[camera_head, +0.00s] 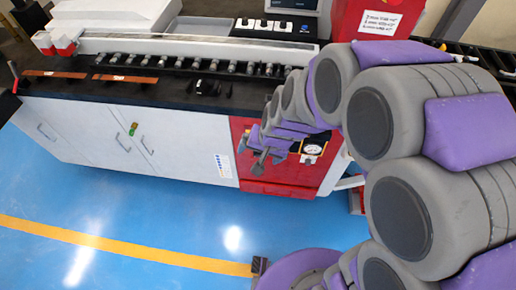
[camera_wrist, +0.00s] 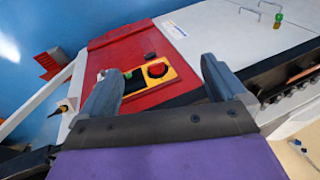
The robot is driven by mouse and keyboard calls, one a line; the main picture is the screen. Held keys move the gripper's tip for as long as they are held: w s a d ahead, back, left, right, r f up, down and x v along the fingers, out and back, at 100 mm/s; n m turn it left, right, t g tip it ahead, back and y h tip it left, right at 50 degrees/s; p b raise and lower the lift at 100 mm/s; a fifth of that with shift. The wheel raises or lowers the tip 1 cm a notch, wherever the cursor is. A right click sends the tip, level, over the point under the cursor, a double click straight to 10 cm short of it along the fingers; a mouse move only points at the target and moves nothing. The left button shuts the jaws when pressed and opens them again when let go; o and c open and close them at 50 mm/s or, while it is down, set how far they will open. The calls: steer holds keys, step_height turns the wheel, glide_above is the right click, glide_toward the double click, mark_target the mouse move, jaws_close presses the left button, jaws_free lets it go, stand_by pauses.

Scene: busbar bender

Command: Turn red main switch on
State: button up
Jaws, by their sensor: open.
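In the wrist view, a round red switch (camera_wrist: 157,70) sits on a yellow plate (camera_wrist: 170,78) on the red cabinet front. A small green light or button (camera_wrist: 128,75) is beside it, partly hidden by a finger. My gripper (camera_wrist: 160,64) is open and empty, its two fingers on either side of the yellow plate in the picture. Whether the fingers touch the panel cannot be told. In the head view, my gripper (camera_head: 252,152) is in front of the red cabinet (camera_head: 278,188), and the switch face cannot be made out there.
White cabinet doors (camera_head: 125,135) with handles stand left of the red section. A black worktop (camera_head: 130,92) with copper bars (camera_head: 125,78) and a row of rollers lies above. The blue floor (camera_head: 150,210) in front is open, crossed by a yellow line (camera_head: 120,247).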

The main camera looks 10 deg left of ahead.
steer(key=w+a+f+m+t, duration=0.1)
steer(key=w+a+f, duration=0.25)
steer(key=f, duration=0.35)
steer(key=w+a+f+m+t+h+b, duration=0.1)
steer(key=w+a+f+t, duration=0.1)
steer(key=a+f, duration=0.35)
steer(key=w+a+f+m+t, duration=0.1)
steer(key=w+a+f, duration=0.1)
steer(key=f, duration=0.6)
step_height(320, 180, down, 10)
steer(key=d+t+h+b, duration=0.1)
steer(key=d+t+h, duration=0.1)
steer(key=t+h, duration=0.15)
steer(key=s+d+f+n+t+y+b, duration=0.1)
steer(key=s+d+f+n+t, duration=0.1)
steer(key=s+d+n+t, duration=0.5)
steer(key=w+a+m+t+b, duration=0.1)
steer(key=w+m+b, duration=0.2)
steer(key=w, duration=1.7)
steer(key=shift+w+a, duration=0.25)
steer(key=shift+w, duration=0.1)
steer(key=shift+t, duration=0.25)
steer(key=shift+r, duration=0.1)
steer(key=c, duration=1.1)
